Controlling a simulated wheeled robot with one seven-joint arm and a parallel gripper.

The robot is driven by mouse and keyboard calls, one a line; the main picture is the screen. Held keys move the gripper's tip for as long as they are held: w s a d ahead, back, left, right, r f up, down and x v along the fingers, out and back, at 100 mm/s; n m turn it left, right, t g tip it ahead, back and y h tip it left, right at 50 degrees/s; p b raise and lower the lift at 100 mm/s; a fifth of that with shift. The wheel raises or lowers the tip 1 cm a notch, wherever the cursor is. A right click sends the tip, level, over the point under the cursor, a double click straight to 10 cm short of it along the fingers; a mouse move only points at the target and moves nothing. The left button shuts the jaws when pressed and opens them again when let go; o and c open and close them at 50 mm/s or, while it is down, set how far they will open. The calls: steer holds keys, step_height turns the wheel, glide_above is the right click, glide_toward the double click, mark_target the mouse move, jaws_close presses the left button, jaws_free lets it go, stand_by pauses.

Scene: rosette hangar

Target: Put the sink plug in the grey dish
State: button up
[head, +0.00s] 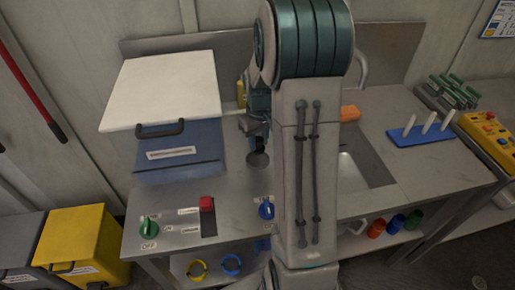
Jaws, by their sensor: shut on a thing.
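My gripper (257,140) is above the worktop, just right of the blue-grey box, and partly hidden by my own arm. It is shut on a dark, round, flat thing (257,160), which looks like the sink plug and hangs below the fingers. I cannot tell how far it is above the worktop. I cannot make out the grey dish; my arm covers the middle of the worktop. The sink basin (367,172) shows partly to the right of my arm.
A blue-grey box (180,160) with a white lid (165,85) stands left of the gripper. A yellow thing (241,92) is behind. An orange block (350,113) and a blue peg rack (425,134) are right. A green knob (149,229), red switch (207,204) and blue knob (267,209) are in front.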

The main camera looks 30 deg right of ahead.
mark_target(258, 150)
steer(key=shift+a+f, duration=0.2)
steer(key=shift+f, duration=0.05)
steer(key=shift+f+p, duration=0.4)
steer(key=shift+f, duration=1.5)
steer(key=shift+f, duration=0.2)
steer(key=o, duration=1)
steer(key=shift+c, duration=0.2)
steer(key=shift+r, duration=0.15)
step_height(258, 150, up, 12)
steer(key=shift+r+b, duration=0.1)
steer(key=shift+b, duration=0.4)
